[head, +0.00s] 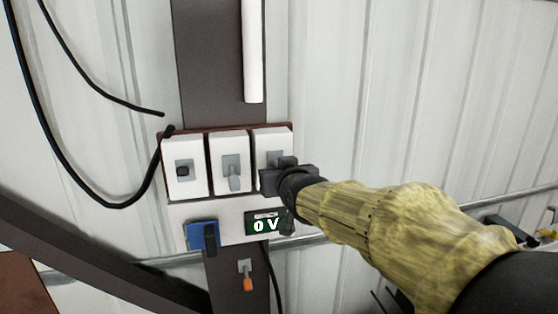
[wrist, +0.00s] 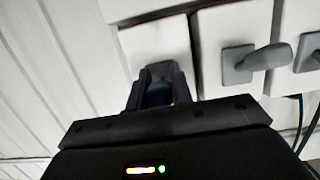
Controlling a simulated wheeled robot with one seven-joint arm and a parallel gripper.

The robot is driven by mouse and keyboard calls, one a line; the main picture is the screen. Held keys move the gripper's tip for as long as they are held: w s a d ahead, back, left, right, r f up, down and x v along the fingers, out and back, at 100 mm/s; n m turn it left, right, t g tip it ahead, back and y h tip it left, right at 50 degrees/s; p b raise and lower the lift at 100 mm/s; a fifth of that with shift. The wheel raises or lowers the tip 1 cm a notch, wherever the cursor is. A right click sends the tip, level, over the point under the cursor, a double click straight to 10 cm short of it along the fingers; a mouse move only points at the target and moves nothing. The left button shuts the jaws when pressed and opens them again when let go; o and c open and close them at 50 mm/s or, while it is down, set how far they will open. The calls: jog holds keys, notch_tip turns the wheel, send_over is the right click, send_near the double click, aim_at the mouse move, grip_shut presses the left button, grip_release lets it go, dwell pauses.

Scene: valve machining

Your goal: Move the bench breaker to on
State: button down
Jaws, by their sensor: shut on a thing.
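A row of three white switch boxes hangs on a dark post. My gripper (head: 280,178) is at the right-hand box (head: 271,138), in front of its grey switch plate (head: 275,157). In the wrist view this box (wrist: 155,42) lies straight ahead. My gripper's fingers (wrist: 159,88) are closed around the switch lever (wrist: 158,94), a bluish shape mostly hidden between them. Which way this lever points cannot be told. A display (head: 266,225) below the boxes reads 0 V, with a small label above it that looks like BENCH.
The middle box (head: 230,148) has a grey lever pointing down. The left box (head: 183,155) has a dark knob. A blue socket (head: 204,236) and an orange-tipped lever (head: 248,283) are below. A black cable (head: 95,198) loops at left.

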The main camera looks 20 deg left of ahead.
jog(key=shift+r+g+h+p, duration=0.4)
jog(key=shift+r+g+p, duration=0.2)
jog(key=shift+p, duration=0.5)
jog(key=shift+g+h+p, duration=0.4)
jog(key=shift+g+p, duration=0.1)
jog(key=shift+g, duration=0.1)
jog(key=shift+r+g+h, duration=0.2)
jog(key=shift+g+h, duration=0.25)
jog(key=shift+g, duration=0.3)
jog(key=shift+r+g+h, duration=0.15)
jog(key=shift+g+h, duration=0.3)
jog(key=shift+g, duration=0.3)
jog(key=c, duration=1.2)
grip_release()
jog(key=shift+c, duration=0.2)
jog(key=shift+s+r, duration=0.1)
jog(key=shift+r, duration=0.05)
jog(key=b+v, duration=0.5)
jog(key=v, duration=1.2)
jog(key=shift+r, duration=0.25)
